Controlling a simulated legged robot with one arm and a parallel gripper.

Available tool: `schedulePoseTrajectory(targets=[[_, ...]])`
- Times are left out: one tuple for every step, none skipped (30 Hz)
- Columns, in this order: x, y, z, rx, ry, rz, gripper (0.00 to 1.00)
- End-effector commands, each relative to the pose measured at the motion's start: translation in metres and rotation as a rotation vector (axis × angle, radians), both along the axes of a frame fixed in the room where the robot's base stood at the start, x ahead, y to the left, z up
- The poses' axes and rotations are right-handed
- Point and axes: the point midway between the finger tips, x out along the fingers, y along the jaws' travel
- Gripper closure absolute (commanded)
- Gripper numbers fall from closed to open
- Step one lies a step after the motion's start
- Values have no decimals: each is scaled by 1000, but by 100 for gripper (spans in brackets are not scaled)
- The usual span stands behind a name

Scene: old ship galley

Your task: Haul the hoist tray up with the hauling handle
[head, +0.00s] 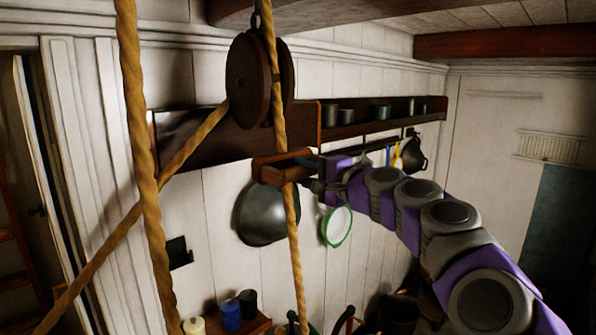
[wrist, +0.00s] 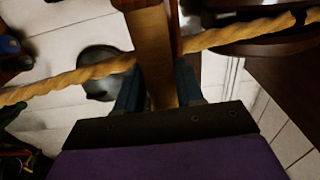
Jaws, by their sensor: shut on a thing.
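My gripper (head: 306,186) is raised in the upper middle of the head view, at the end of my purple and grey arm. It is shut on the hauling handle (head: 270,168), a brown wooden bar beside a hanging rope (head: 291,220). In the wrist view the handle (wrist: 151,50) stands between the two dark blue fingers (wrist: 158,88), with the rope (wrist: 75,79) running across at it. A dark wooden pulley block (head: 248,80) hangs above the handle. I cannot make out the hoist tray for certain in either view.
A thick rope (head: 142,150) hangs close on the left, and another slants to the pulley. A wall shelf (head: 360,128) holds several mugs. A dark pan (head: 262,215) and a green-rimmed round thing (head: 337,226) hang on the wall. Low wooden surface with pots below.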

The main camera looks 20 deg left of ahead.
Motion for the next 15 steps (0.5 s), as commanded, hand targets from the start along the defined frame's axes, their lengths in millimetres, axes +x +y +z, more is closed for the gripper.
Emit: schedulePoseTrajectory(targets=[[0, 0, -3, -4, 3, 2, 100], [0, 0, -3, -4, 3, 2, 100], [0, 0, -3, -4, 3, 2, 100], [0, 0, -3, -4, 3, 2, 100], [0, 0, -3, -4, 3, 2, 100], [0, 0, -3, -4, 3, 2, 100], [1, 0, -3, -4, 3, 2, 100], [1, 0, -3, -4, 3, 2, 100], [1, 0, -4, -4, 3, 2, 100], [1, 0, -5, -4, 3, 2, 100], [1, -1, -8, -4, 3, 2, 100], [1, -1, -14, -4, 3, 2, 100], [1, -2, -19, -5, 4, 2, 100], [1, -2, -25, -5, 4, 2, 100], [1, -3, -33, -5, 4, 2, 100]])
